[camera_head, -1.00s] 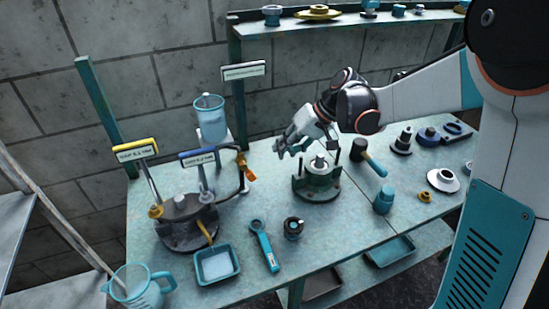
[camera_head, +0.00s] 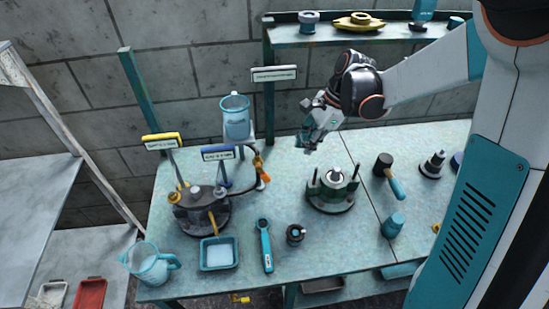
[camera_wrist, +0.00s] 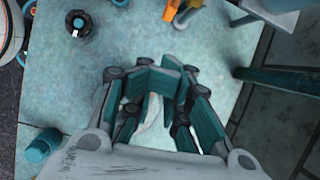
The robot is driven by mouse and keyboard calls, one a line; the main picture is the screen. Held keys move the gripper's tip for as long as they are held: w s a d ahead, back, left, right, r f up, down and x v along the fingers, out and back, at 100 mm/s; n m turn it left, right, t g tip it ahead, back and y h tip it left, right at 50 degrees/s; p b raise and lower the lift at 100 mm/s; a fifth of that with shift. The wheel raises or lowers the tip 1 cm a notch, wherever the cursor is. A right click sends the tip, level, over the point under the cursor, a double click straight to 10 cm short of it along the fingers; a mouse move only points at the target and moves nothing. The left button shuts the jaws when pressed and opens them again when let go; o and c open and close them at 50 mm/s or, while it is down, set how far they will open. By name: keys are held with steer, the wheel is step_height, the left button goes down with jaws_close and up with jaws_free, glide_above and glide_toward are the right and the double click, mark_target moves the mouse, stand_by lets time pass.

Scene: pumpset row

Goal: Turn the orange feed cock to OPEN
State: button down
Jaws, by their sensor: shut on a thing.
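The orange feed cock (camera_head: 264,177) hangs on the curved hose at the right side of the dark pump set (camera_head: 203,214), its orange lever tilted downward. In the wrist view the orange lever (camera_wrist: 170,9) shows at the top edge, beyond my fingertips. My gripper (camera_head: 306,142) is in the air to the right of the cock and clearly apart from it. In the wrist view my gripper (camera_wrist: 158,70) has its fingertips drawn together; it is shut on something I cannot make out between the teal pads. The OPEN mark is not legible.
A blue jug (camera_head: 236,120) stands on a support behind the cock. A flanged fitting with upright studs (camera_head: 332,190) stands below and right of my gripper. A teal wrench (camera_head: 266,247), a tray (camera_head: 219,266) and a mallet (camera_head: 390,178) lie on the bench. Sign posts flank the pump set.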

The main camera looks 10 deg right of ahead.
mark_target(263, 173)
steer(key=a+f+m+b, duration=0.1)
steer(key=a+f+b, duration=0.3)
steer(key=a+f, duration=0.3)
steer(key=shift+a+f, duration=0.15)
steer(key=shift+f, duration=1.65)
steer(key=shift+s, duration=0.1)
steer(key=y+b, duration=0.1)
steer(key=f+y+b, duration=0.1)
steer(key=shift+a+f+b, duration=0.2)
steer(key=shift+a+b, duration=0.1)
steer(key=shift+b, duration=0.1)
